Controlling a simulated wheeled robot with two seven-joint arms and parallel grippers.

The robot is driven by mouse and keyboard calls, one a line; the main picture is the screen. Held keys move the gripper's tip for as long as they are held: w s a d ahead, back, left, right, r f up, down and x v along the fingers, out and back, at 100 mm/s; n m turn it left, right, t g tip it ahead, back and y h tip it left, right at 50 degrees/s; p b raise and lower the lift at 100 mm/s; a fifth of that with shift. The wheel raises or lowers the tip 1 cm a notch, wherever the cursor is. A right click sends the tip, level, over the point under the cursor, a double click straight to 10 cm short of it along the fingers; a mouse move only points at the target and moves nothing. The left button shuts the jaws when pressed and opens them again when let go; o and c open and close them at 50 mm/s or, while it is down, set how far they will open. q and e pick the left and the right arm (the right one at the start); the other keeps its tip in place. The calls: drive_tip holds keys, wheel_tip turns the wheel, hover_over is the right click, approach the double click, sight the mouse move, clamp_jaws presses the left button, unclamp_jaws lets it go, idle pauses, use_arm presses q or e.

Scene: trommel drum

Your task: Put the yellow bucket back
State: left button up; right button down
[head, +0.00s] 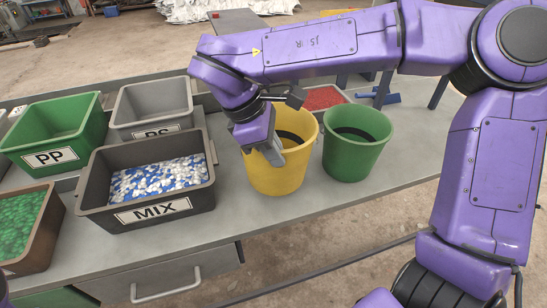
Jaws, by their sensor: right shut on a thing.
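The yellow bucket (279,172) stands upright on or just above the grey bench, between the MIX bin and a green bucket (351,153). I cannot tell whether its base touches the bench. My right gripper (279,150) reaches down to its near left rim and is shut on the bucket wall. The gripper and wrist hide part of the rim, and the inside shows dark. My left gripper is not in view; only a sliver of purple shows at the lower left edge.
The MIX bin (95,214) holds blue and white bits. A green PP bin (20,146), a grey PS bin (125,112) and a brown bin of green granules (48,232) stand at left. Red granules (322,98) lie behind the buckets. Bare bench (225,225) shows in front.

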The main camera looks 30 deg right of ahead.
drive_tip(key=f, duration=0.1)
drive_tip(key=w+f, duration=0.1)
drive_tip(key=f, duration=0.3)
drive_tip(key=shift+w+d+f, duration=0.1)
drive_tip(key=shift+w+d, duration=0.25)
drive_tip(key=shift+s, duration=0.1)
drive_tip(key=shift+a, duration=0.1)
drive_tip(key=shift+f, duration=0.1)
drive_tip(key=c, duration=1.2)
unclamp_jaws()
drive_tip(key=shift+c, duration=0.2)
drive_tip(key=v, duration=1.2)
drive_tip(key=shift+r, duration=0.3)
